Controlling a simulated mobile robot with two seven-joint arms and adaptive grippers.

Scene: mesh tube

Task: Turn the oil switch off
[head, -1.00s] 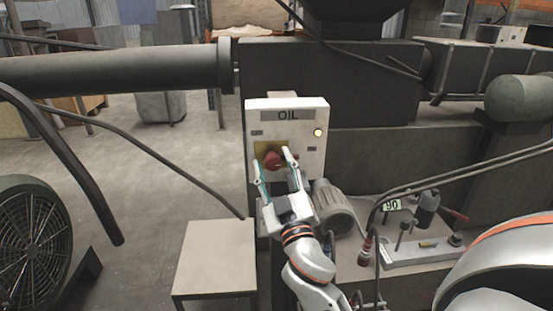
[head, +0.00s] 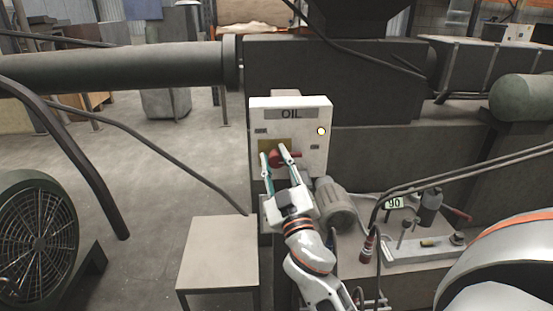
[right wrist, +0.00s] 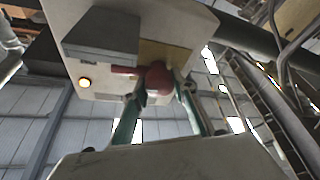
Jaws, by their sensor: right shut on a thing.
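The white oil control box (head: 318,165) with its "OIL" label is mounted on the machine at the middle of the head view. A red rotary switch (head: 291,155) sits on a yellow plate on its front, its handle pointing right. My right gripper (head: 275,154) is shut on the red switch, one finger on each side. In the right wrist view the red switch (right wrist: 157,77) shows between the fingertips, and the lit lamp (right wrist: 85,83) shows too. My left gripper is not in view.
A small table (head: 217,250) stands below and left of the box. A motor (head: 334,203) sits just below it to the right. A green fan (head: 35,240) is at the far left, and a dark hose (head: 160,150) runs toward the box. The floor between is clear.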

